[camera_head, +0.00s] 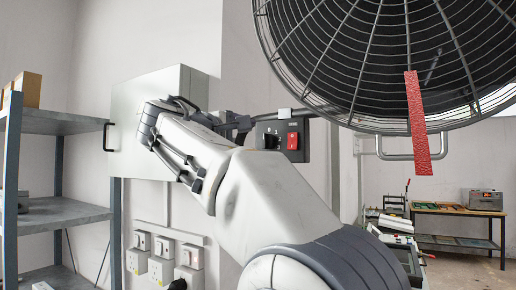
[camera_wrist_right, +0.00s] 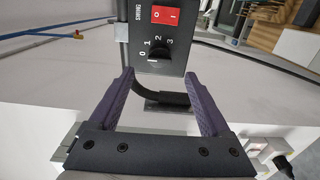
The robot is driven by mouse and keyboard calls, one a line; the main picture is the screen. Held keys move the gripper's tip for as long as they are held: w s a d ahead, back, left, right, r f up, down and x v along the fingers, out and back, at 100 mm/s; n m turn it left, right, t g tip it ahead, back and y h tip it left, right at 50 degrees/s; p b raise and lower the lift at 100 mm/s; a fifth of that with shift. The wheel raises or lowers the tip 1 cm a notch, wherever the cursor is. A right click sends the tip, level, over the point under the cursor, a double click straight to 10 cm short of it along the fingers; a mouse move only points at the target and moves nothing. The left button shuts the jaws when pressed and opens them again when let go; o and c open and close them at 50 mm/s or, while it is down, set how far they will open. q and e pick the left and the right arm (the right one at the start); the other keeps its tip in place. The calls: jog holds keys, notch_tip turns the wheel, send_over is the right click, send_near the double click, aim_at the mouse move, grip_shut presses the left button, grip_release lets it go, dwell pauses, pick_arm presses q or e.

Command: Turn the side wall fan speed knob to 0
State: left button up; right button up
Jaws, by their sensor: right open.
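The fan speed knob (camera_wrist_right: 158,50) is a small black dial on a black control box (camera_wrist_right: 180,25), with the marks 0, 1, 2 and 3 around it. I cannot tell clearly which mark it points to. The box also shows in the head view (camera_head: 264,128), fixed on the wall below the fan. My right gripper (camera_wrist_right: 158,75) is open and empty, its two purple fingers spread to either side of the knob's line and apart from it. In the head view, my right arm partly covers the box's left side and the gripper. My left gripper is not in view.
A red rocker switch (camera_wrist_right: 166,15) sits beside the knob. The caged wall fan (camera_head: 370,60) with a red strip (camera_head: 418,125) hangs above right. A grey cabinet (camera_head: 135,95), wall sockets (camera_head: 160,270) and a shelf (camera_head: 55,122) are at the left.

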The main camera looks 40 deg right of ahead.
jog(key=shift+b+v, duration=0.3)
jog(key=shift+v, duration=1.5)
